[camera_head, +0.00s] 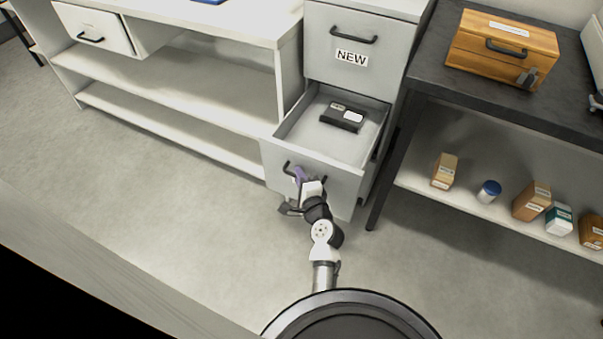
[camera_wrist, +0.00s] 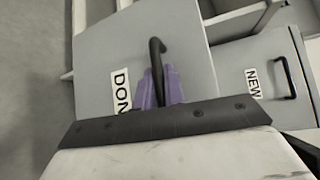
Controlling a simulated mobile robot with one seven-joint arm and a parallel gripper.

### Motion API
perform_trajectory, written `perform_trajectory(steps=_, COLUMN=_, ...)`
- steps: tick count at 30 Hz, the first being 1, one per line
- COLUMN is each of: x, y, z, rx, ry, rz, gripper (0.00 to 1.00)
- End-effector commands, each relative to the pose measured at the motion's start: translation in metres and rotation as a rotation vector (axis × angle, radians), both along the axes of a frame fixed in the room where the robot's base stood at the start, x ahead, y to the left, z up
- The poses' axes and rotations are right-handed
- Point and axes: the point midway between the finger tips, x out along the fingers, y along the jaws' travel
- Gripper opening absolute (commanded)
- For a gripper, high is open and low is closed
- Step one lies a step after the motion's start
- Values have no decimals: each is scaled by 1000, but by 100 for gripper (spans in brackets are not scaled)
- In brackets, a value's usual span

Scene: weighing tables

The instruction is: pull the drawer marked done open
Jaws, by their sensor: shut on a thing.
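The drawer marked done (camera_head: 348,180) is the lower drawer of a grey cabinet and stands pulled out, its inside showing from above. Its label, partly hidden, reads "DON" in the wrist view (camera_wrist: 121,92). My gripper (camera_head: 301,174) is at the front of this drawer, with its purple fingers shut on the dark handle (camera_head: 288,168). The handle also shows between the fingers in the wrist view (camera_wrist: 157,55). A black box-like thing with a white label (camera_head: 343,116) lies inside the drawer towards the back.
The drawer marked NEW (camera_head: 336,58) above is shut. A dark table (camera_head: 500,85) at right bears a wooden box (camera_head: 502,48); several small boxes and a blue-lidded jar (camera_head: 489,191) stand on its lower shelf. White shelving (camera_head: 200,85) stands left. The floor at left is clear.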

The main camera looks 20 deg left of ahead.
Motion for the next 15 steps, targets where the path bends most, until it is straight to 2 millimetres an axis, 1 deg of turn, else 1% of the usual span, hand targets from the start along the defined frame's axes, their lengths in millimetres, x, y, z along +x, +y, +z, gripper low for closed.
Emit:
perform_trajectory(steps=6, x=1, y=-1, z=0, rx=0, ry=-1, rz=-3, gripper=0)
perform_trajectory(steps=7, x=1, y=-1, z=0, rx=0, ry=-1, rz=-3, gripper=15)
perform_trajectory(steps=11, x=1, y=-1, z=0, rx=-1, ry=0, rz=-3, gripper=32)
perform_trajectory(steps=15, x=1, y=-1, z=0, rx=0, ry=0, rz=-2, gripper=33)
